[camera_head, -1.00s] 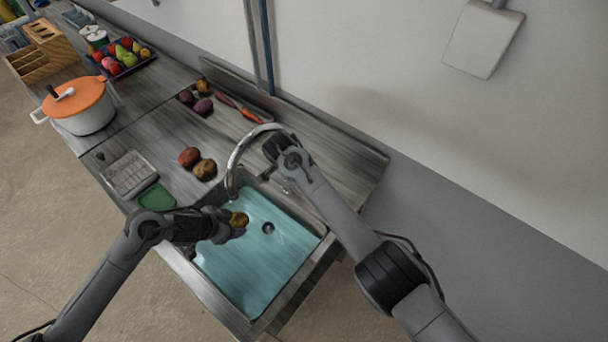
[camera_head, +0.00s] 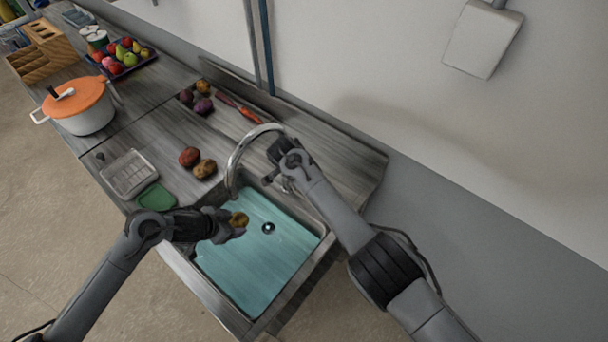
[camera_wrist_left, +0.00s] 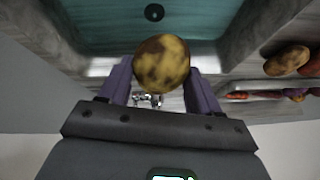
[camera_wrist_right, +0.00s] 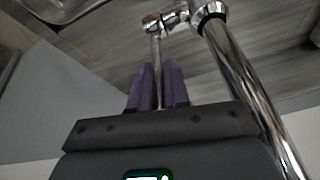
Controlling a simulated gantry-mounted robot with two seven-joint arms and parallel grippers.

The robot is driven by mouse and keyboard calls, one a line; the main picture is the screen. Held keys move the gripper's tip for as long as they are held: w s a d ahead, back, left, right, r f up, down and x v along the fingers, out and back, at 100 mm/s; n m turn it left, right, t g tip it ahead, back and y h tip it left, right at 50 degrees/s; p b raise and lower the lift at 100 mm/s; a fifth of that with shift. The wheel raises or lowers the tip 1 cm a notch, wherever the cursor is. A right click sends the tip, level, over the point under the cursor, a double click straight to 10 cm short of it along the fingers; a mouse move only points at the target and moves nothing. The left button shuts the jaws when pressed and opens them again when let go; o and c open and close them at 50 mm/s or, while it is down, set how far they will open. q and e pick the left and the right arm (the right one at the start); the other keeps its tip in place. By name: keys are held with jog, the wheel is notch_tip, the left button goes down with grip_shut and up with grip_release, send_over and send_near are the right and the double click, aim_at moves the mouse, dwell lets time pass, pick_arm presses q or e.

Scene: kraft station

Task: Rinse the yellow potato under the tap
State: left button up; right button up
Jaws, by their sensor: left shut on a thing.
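The yellow potato (camera_head: 239,219), yellow with dark brown patches, is held by my left gripper (camera_head: 232,228) above the left part of the sink basin (camera_head: 262,262). In the left wrist view, the potato (camera_wrist_left: 161,64) sits between the two fingertips. The chrome tap (camera_head: 236,158) arches over the sink's back left corner; I see no clear water stream from it. My right gripper (camera_head: 272,180) is beside the tap's base, mostly hidden by its own arm. In the right wrist view, its fingers (camera_wrist_right: 158,82) are close together at the thin tap lever (camera_wrist_right: 156,55); their grip is unclear.
A reddish potato (camera_head: 189,157) and a brownish potato (camera_head: 205,169) lie on the counter left of the tap. A clear container (camera_head: 129,173) and a green sponge-like item (camera_head: 156,197) lie near the front edge. An orange-lidded pot (camera_head: 84,107) stands farther left.

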grip_shut()
jog(key=shift+s+a+t+h, duration=0.25)
jog(key=shift+s+t+h, duration=0.1)
jog(key=shift+t+h, duration=0.2)
jog(key=o, duration=0.6)
grip_release()
jog(key=v, duration=1.2)
